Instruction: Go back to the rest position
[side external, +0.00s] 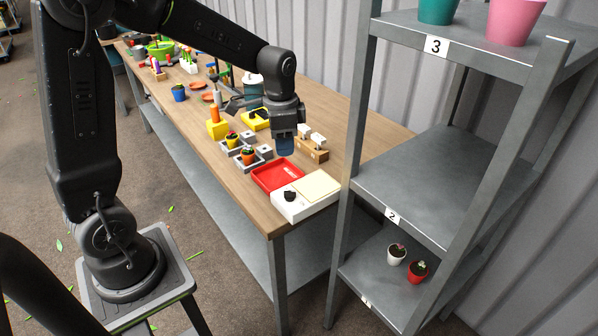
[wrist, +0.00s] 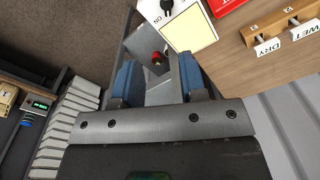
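My gripper (side external: 286,146) hangs over the front part of the wooden table (side external: 225,171), fingers pointing down, behind the red tray in the side view. In the wrist view its two blue fingers stand apart with nothing held between them (wrist: 160,82). Far beyond the fingers, the wrist view shows a red pot (wrist: 157,62) on a grey shelf. No marker for a rest position shows.
Near my gripper are a red tray (side external: 277,176), a white box (side external: 300,206), a wooden block (side external: 312,154) with WET and DRY tags, and potted plants (side external: 248,153). A grey shelf rack (side external: 420,190) with pots stands right. Several items fill the table's far end.

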